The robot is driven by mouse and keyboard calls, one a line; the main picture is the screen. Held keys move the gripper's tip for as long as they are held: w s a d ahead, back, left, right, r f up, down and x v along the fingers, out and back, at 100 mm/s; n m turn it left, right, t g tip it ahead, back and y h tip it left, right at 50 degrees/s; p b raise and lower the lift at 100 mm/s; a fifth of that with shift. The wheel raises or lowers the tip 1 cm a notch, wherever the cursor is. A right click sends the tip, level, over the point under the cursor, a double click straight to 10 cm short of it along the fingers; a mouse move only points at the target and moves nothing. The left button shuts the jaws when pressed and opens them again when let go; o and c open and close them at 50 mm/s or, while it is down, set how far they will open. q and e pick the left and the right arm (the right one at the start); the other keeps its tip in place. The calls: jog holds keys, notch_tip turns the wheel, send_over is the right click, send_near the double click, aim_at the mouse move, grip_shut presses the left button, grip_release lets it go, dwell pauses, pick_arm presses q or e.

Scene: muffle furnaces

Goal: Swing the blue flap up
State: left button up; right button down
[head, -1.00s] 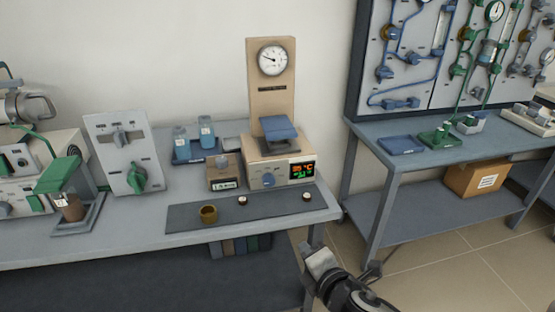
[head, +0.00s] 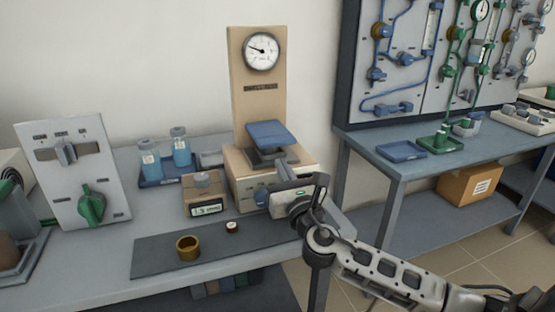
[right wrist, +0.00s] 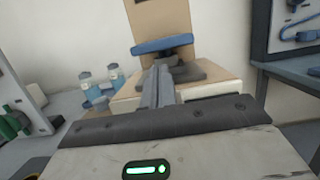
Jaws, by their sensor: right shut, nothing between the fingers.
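The blue flap (head: 270,133) sits over a dark grey base on top of the beige furnace unit (head: 240,165), in front of the tall panel with a round gauge. It looks near level, slightly tilted. In the right wrist view the blue flap (right wrist: 162,43) shows as a thin slab seen from its front edge, beyond my fingers. My right gripper (head: 284,187) is in front of the furnace, below the flap, and hides much of its front and display. In the wrist view its fingers (right wrist: 161,82) are together and empty, apart from the flap. My left gripper is out of view.
A brass cup (head: 188,248) and a small white-topped piece (head: 232,227) stand on the dark mat (head: 150,262). A second table (head: 420,150) is at right.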

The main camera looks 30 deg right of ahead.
aim_at(270, 137)
jog(key=shift+x, duration=1.65)
